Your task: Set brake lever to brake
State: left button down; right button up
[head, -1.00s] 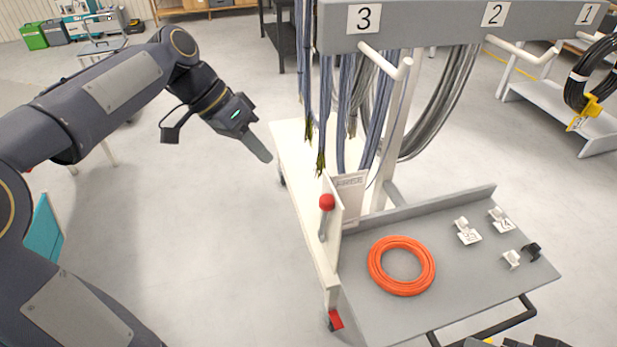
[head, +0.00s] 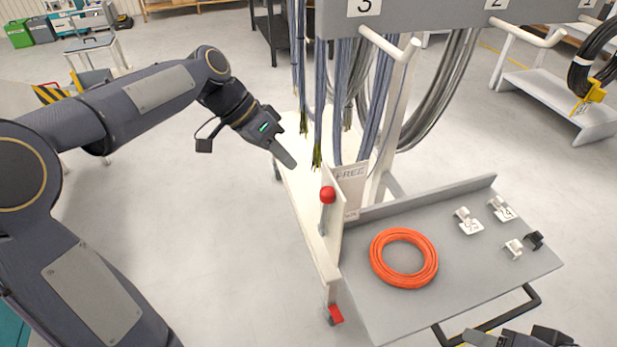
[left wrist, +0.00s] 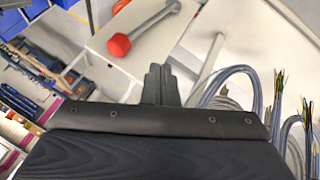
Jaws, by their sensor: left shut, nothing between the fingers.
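The brake lever, a grey handle with a red ball knob (head: 327,195), stands upright on the side of the white cart beside the sign reading FREE (head: 351,178). In the left wrist view the red knob (left wrist: 119,45) and its grey shaft show beyond my fingers, apart from them. My left gripper (head: 289,160) is shut and empty, up and to the left of the knob in the head view, near the hanging cable ends. My right gripper (head: 492,340) shows only in part at the bottom edge; its finger state is unclear.
Grey cable bundles (head: 442,92) hang from numbered pegs just right of my left gripper. An orange cable coil (head: 404,258) and several small clips (head: 468,221) lie on the cart's grey tray (head: 380,312). The floor left of the cart is open.

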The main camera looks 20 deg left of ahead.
pick_arm(q)
jog(key=s+d+f, duration=0.1)
jog(key=d+f, duration=0.1)
jog(key=d, duration=0.3)
jog(key=shift+s+d+f, duration=0.2)
jog(key=shift+s+f, duration=0.15)
jog(key=shift+f, duration=0.05)
pick_arm(e)
jog(key=shift+r, duration=0.25)
